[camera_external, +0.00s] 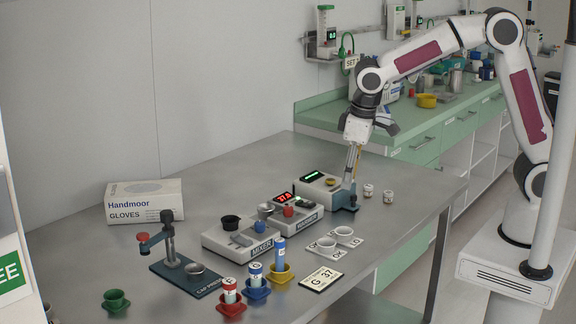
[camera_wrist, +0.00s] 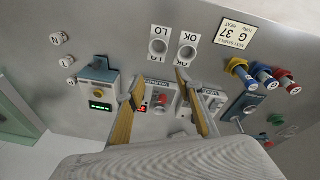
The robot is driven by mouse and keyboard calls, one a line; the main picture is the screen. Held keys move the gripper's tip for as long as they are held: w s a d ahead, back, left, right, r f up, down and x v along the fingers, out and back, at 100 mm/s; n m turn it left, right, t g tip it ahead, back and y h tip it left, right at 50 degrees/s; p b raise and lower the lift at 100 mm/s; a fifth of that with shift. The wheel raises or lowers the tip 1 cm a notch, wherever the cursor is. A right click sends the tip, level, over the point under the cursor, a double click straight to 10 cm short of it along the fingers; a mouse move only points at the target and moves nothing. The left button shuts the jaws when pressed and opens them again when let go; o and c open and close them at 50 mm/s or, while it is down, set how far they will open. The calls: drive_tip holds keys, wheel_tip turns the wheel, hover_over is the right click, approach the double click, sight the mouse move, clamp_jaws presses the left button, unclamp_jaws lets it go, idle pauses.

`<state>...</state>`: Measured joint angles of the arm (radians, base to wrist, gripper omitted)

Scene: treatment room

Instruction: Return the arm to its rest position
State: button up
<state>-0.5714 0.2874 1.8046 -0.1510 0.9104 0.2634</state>
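My arm reaches in from the right in the external view, bent over the steel table (camera_external: 400,210). My gripper (camera_external: 353,168) points down above the table near the row of devices, close to a dark blue stand (camera_external: 346,200). In the wrist view my gripper (camera_wrist: 159,82) has its two yellowish fingers apart, with nothing held between them. A device with a red display lies beyond the gap in that view. In the external view the fingers overlap, and their exact height over the stand is unclear.
A mixer device (camera_external: 240,238), a cap press (camera_external: 185,268), colored cups with tubes (camera_external: 257,280), two white cups on a plate (camera_external: 334,242), a G 37 card (camera_external: 321,278) and small jars (camera_external: 388,196) stand around. A glove box (camera_external: 145,201) is at the back left.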

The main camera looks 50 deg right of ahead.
drive_tip(key=s+d+r+m+t, duration=0.1)
drive_tip(key=s+d+r, duration=0.3)
drive_tip(key=s+d, duration=0.6)
drive_tip(key=s+d+r+m+t, duration=0.2)
drive_tip(key=s+d+r+m, duration=0.1)
drive_tip(key=s+d, duration=0.8)
drive_tip(key=d+r, duration=0.1)
drive_tip(key=d, duration=0.2)
drive_tip(key=shift+r+m, duration=0.3)
drive_tip(key=shift+s+d, duration=0.1)
idle(2.3)
